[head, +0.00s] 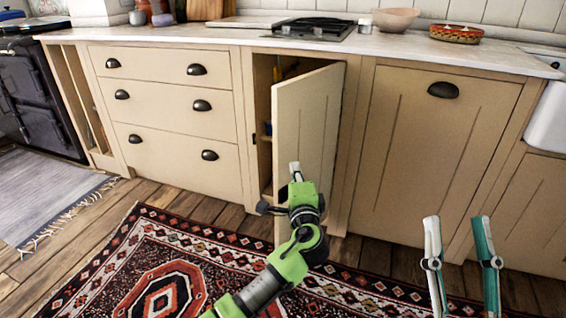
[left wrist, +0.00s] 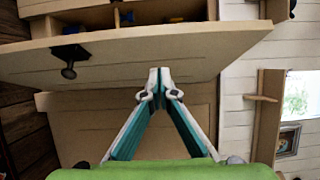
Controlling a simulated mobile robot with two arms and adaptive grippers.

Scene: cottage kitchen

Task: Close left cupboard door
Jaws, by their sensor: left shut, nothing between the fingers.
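The cream cupboard door (head: 312,115) stands ajar in the middle of the head view. Its left edge swings out towards me and its right edge is at the frame. My left gripper (head: 295,172) is shut and empty, in front of the door's lower part near the free edge. In the left wrist view, the shut fingertips (left wrist: 160,75) are at or very near a pale panel (left wrist: 130,50), apparently this door; I cannot tell if they touch. A dark fitting (left wrist: 68,65) is on that panel. My right gripper (head: 460,225) is open and empty at the lower right.
A drawer unit (head: 165,115) stands left of the open cupboard (head: 262,100), whose inside shows. A closed cabinet front (head: 430,140) with a cup handle is to the right. The worktop (head: 230,35) runs above. A patterned rug (head: 130,265) covers much of the wooden floor.

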